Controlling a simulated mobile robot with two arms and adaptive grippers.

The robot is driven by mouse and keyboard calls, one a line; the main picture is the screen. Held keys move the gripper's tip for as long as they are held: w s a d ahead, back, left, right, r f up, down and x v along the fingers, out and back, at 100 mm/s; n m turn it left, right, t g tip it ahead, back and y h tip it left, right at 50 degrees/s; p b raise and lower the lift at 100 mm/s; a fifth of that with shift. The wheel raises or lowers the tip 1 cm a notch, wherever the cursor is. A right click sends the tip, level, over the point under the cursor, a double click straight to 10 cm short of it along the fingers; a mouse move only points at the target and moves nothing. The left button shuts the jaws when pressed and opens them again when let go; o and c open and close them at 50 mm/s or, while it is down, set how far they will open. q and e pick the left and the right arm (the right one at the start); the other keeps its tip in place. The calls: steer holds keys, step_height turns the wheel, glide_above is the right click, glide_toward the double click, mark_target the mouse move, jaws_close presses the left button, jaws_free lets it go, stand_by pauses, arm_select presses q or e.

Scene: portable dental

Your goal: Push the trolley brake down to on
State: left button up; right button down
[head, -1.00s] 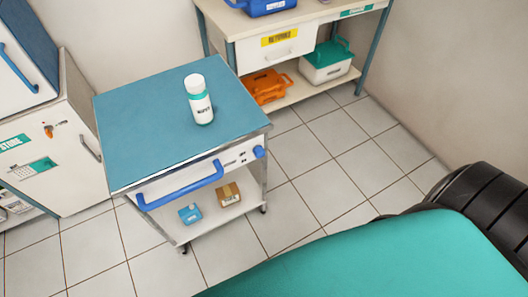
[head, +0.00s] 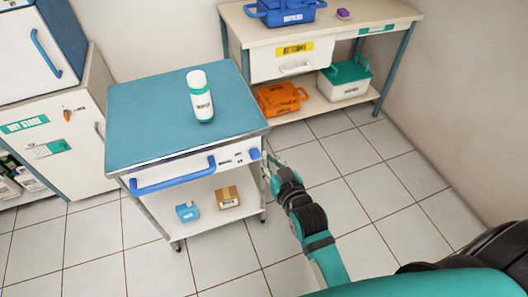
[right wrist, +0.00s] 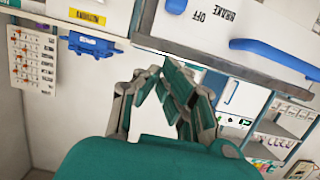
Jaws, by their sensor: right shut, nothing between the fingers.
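The trolley (head: 150,130) has a blue-teal top, a white front panel and a long blue handle (head: 172,178). The small blue brake lever (head: 254,154) is at the right end of the front panel, beside small dark lettering. My right gripper (head: 268,163) is just right of and slightly below the lever in the head view; whether they touch is unclear. In the right wrist view my right gripper (right wrist: 153,72) is shut and empty, under the panel (right wrist: 205,28) with the words BRAKE and OFF. My left gripper is out of view.
A bench (head: 236,20) stands behind right, a white cabinet (head: 85,150) at left. Tiled floor right of the trolley is free.

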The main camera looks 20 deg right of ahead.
mark_target(253, 140)
steer(key=shift+w, duration=0.1)
steer(key=x, duration=1)
step_height(253, 140, down, 3)
steer(key=shift+r+b, duration=0.15)
steer(key=shift+b, duration=0.25)
steer(key=shift+f, duration=0.65)
